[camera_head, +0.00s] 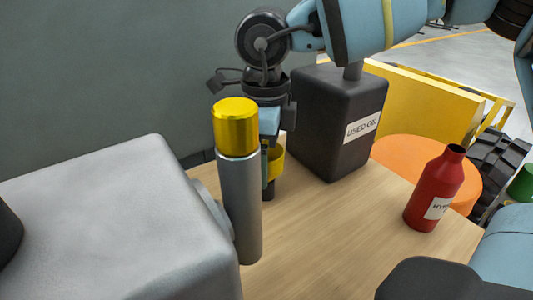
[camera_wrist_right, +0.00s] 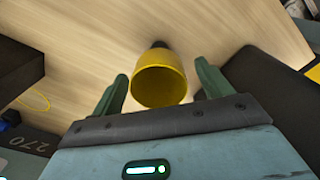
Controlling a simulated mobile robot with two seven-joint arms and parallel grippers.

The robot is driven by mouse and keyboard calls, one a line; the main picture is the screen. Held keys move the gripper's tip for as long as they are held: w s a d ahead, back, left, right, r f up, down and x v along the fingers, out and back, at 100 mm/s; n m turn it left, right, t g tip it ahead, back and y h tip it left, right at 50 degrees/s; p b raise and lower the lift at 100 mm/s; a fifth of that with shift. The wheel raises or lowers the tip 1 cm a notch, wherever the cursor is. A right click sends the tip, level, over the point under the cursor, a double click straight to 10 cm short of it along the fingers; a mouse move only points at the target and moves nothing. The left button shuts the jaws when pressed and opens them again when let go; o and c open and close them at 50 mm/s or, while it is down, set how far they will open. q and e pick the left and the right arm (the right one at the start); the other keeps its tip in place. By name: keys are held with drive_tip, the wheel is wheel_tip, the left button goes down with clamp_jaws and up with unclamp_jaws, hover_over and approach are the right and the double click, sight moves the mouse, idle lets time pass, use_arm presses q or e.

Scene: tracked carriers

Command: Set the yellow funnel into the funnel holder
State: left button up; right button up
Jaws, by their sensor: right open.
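The yellow funnel (camera_head: 277,162) is partly hidden behind a grey cylinder in the head view. A dark piece shows below it; I cannot tell whether it is the spout or the funnel holder. In the right wrist view the funnel (camera_wrist_right: 158,82) lies between the fingers of my right gripper (camera_wrist_right: 161,88), with a gap on each side. The gripper is open. In the head view my right gripper (camera_head: 268,150) reaches down at the funnel, mostly hidden by the cylinder. I cannot clearly make out a funnel holder. My left gripper is not in view.
The grey cylinder with a yellow top (camera_head: 238,200) stands close in front of my right gripper. A black "used oil" container (camera_head: 315,130) stands just right of it. A red bottle (camera_head: 433,190) is farther right. A large grey block (camera_head: 95,225) fills the left. Bare wood (camera_head: 330,230) lies between.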

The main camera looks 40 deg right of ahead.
wheel_tip(320, 180, up, 8)
drive_tip(key=shift+f+p, duration=0.1)
drive_tip(key=shift+p, duration=0.4)
idle(0.6)
